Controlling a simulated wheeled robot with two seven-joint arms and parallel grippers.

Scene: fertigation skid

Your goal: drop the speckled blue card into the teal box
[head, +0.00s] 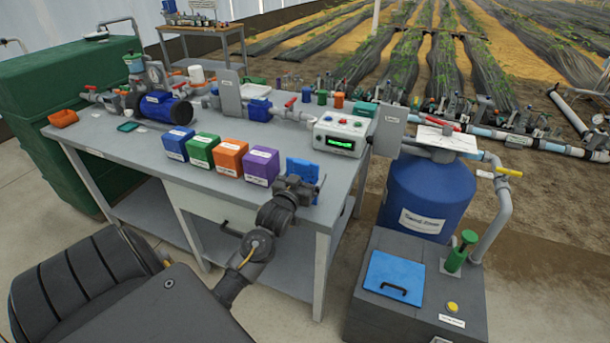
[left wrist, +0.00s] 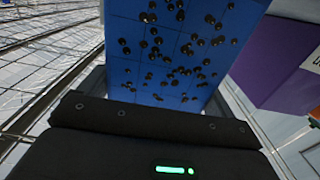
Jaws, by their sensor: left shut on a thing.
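My left gripper (head: 297,187) is shut on the speckled blue card (head: 303,168) and holds it up at the bench's front right corner, right of the purple box. In the left wrist view the card (left wrist: 180,45) stands out beyond the gripper, blue with many black dots; the fingertips are hidden there. I cannot tell for sure which thing is the teal box. A small flat teal piece (head: 128,127) lies at the bench's left, and a teal-green block (head: 364,109) sits behind the white controller. My right gripper is not in view.
Blue (head: 177,143), green (head: 202,150), orange (head: 230,158) and purple (head: 262,166) boxes stand in a row on the grey bench (head: 150,160). The white controller (head: 342,133) is behind the card. A blue tank (head: 425,190) stands to the right. Bench surface left of the row is partly clear.

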